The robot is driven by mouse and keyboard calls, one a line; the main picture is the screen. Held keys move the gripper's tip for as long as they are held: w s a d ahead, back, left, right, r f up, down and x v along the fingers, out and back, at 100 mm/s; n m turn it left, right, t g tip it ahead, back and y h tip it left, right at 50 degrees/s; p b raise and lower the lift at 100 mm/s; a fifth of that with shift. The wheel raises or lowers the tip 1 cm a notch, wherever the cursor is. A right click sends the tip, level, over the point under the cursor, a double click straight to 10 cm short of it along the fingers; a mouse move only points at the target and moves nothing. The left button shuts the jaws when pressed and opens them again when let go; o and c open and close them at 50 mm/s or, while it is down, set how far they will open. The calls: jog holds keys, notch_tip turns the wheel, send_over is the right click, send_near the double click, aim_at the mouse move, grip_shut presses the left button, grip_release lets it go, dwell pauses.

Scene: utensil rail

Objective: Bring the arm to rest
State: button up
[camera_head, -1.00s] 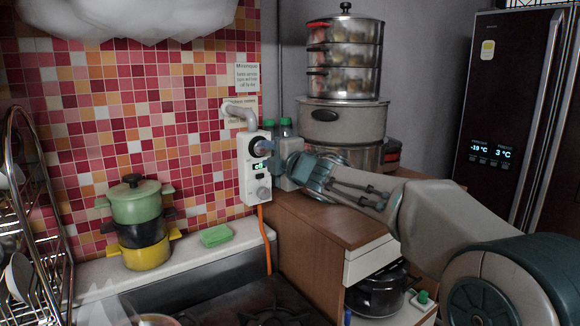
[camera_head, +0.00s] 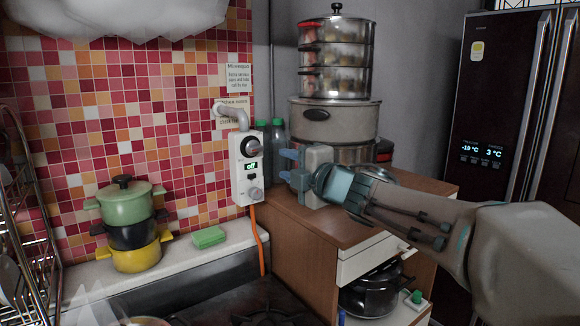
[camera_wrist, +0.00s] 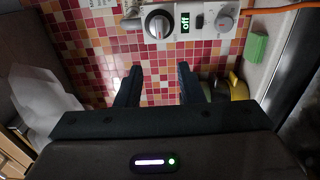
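My gripper (camera_head: 285,164) is open and empty, with its two blue fingers apart and pointing left. It hangs in front of the wooden cabinet, a short gap to the right of the white control box (camera_head: 248,168) on the tiled wall. In the wrist view my gripper (camera_wrist: 158,78) shows two dark fingers spread with only wall between them. The control box also shows there, with a large dial (camera_wrist: 158,23), a green display (camera_wrist: 185,22) reading "off" and a smaller knob (camera_wrist: 225,23). The arm reaches in from the right, bent.
Stacked green, black and yellow pots (camera_head: 131,222) and a green sponge (camera_head: 208,237) sit on the ledge at left. A steel steamer (camera_head: 336,60) on a large pot (camera_head: 335,122) stands behind my gripper. An orange hose (camera_head: 258,240) hangs below the box. A dark fridge (camera_head: 500,120) stands right.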

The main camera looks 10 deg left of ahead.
jog(key=s+d+f+m+h+p, duration=0.1)
jog(key=s+d+f+m+h, duration=0.1)
jog(key=d+f+m+h, duration=0.45)
jog(key=s+d+f+m+h+p, duration=0.1)
jog(key=d+f+m+h, duration=0.15)
jog(key=d+m, duration=0.55)
jog(key=s+d+f+m+h+p, duration=0.1)
jog(key=s+d+f+m+h, duration=0.25)
jog(key=d, duration=0.65)
jog(key=s+d+f+m+g, duration=0.2)
jog(key=s+f+m+g, duration=0.2)
jog(key=s, duration=0.5)
jog(key=s+d+f+m+g+h+p, duration=0.1)
jog(key=s+d+f+m+g, duration=0.2)
jog(key=s+f+m, duration=0.3)
jog(key=s+f+g, duration=0.1)
jog(key=s+f, duration=0.1)
jog(key=s, duration=0.2)
jog(key=shift+s+d+f+g+p, duration=0.2)
jog(key=shift+s+d+g+p, duration=0.1)
jog(key=shift+g, duration=0.1)
